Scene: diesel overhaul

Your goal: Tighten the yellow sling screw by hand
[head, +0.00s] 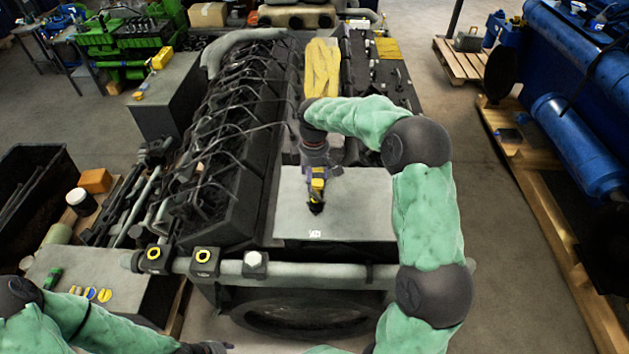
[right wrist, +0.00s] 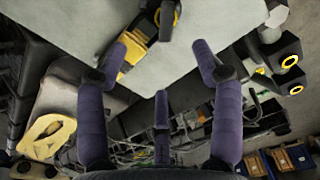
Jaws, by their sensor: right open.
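My right gripper (head: 316,168) is over the pale flat cover on top of the engine. In the right wrist view its purple fingers (right wrist: 162,66) are spread, with nothing between them. A yellow-and-black, tool-like piece (head: 317,190) shows at the cover just below this gripper. In the right wrist view its yellow part (right wrist: 133,54) is by the left fingertip; I cannot tell if they touch. A folded yellow sling (head: 322,68) lies farther back on the engine. I cannot make out a sling screw for certain. My left gripper (head: 203,347) is at the bottom edge, mostly cut off.
A pale pipe (head: 310,273) with black blocks, two of them ringed yellow, crosses the engine's front. A grey cart top (head: 125,280) at left holds small coloured parts. A blue engine (head: 575,140) stands at right, beyond a strip of clear floor.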

